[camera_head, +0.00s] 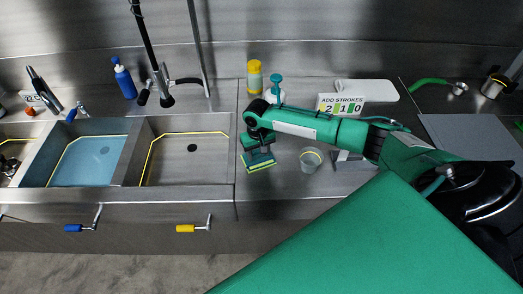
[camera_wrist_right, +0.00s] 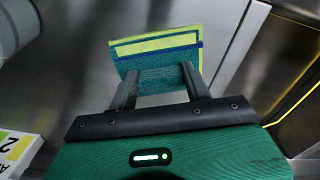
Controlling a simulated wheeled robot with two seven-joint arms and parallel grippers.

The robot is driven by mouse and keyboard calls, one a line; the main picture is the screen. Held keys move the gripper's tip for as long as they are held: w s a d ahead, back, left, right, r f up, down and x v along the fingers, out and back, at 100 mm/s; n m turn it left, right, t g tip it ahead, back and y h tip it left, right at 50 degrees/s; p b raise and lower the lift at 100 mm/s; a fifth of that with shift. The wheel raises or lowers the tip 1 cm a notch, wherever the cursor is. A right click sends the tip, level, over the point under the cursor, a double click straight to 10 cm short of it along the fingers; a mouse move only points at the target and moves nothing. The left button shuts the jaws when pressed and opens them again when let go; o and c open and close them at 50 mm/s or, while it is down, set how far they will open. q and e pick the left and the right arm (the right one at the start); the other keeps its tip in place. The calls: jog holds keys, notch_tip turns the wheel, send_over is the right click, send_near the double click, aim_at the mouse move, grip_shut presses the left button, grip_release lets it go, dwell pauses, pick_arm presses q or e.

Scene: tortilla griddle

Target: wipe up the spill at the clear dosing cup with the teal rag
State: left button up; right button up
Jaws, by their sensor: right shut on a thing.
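The teal rag (camera_head: 258,164), with a yellow-green band and a dark blue line, is in my right gripper (camera_head: 257,148). In the right wrist view the rag (camera_wrist_right: 157,52) is pinched between the two fingers (camera_wrist_right: 158,84), its banded part sticking out beyond them. The rag is over the steel counter just right of the sink; I cannot tell if it touches. The clear dosing cup (camera_head: 311,160), with a yellow ring near its rim, stands upright on the counter to the right of the rag, apart from it. I cannot make out the spill. My left gripper is not in view.
The sink basins (camera_head: 190,165) lie to the left. Behind my right arm stand a yellow-topped bottle (camera_head: 254,76), a teal-topped pump bottle (camera_head: 276,92), an "ADD STROKES" sign (camera_head: 342,104) and a white board (camera_head: 372,88). A grey bracket-like stand (camera_head: 350,165) is right of the cup.

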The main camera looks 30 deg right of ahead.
jog(key=a, duration=0.3)
jog(key=shift+w+f+p, duration=0.15)
jog(key=shift+p, duration=0.2)
jog(key=shift+a+f, duration=0.1)
jog(key=shift+a, duration=0.05)
jog(key=shift+d+f, duration=0.1)
jog(key=shift+d, duration=0.1)
jog(key=o, duration=0.8)
jog(key=shift+d, duration=0.1)
jog(key=shift+c, duration=0.2)
jog(key=shift+d, duration=0.1)
jog(key=shift+r+p, duration=0.25)
jog(key=shift+p, duration=0.15)
